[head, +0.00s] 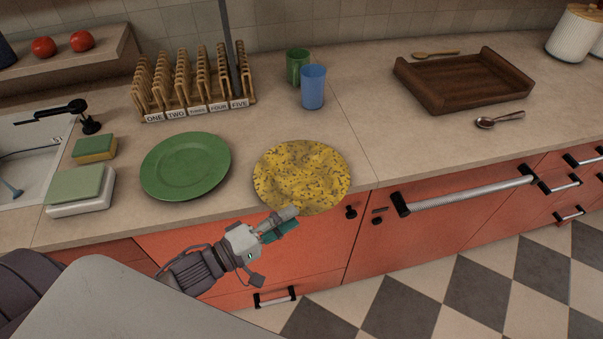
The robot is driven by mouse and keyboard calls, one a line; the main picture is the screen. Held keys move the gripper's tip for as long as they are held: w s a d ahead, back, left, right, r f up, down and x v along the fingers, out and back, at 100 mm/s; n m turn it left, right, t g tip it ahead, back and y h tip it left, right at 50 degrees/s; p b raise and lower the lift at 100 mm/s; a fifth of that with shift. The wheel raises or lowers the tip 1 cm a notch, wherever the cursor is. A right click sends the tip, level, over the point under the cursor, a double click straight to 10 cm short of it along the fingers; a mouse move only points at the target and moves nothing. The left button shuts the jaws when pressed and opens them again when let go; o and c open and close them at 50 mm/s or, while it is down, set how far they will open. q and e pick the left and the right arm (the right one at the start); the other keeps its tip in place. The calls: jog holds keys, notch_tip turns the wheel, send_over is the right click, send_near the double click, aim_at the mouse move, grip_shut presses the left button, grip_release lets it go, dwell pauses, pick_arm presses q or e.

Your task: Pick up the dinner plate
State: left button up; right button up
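A round green plate (186,166) lies flat on the counter right of the sink. A round yellow plate with dark speckles (302,172) lies to its right, at the counter's front edge. The frame does not show which one is called the dinner plate. My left gripper (285,222) is in front of the counter, its fingertips at the near rim of the yellow plate in the picture. I cannot tell whether they touch the rim or how far the fingers are apart. My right gripper is not in view.
A wooden plate rack (190,85) with numbered slots stands behind the plates. A green cup (297,66) and blue cup (313,88) stand behind the yellow plate. A wooden tray (463,80) is at right; sponges (95,148) are at left. Counter between cups and tray is clear.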

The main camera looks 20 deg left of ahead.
aim_at(306, 208)
pick_arm(q)
jog(key=p+x, duration=0.1)
jog(key=x, duration=0.4)
jog(key=shift+w+f, duration=0.1)
jog(key=shift+f, duration=0.05)
grip_shut()
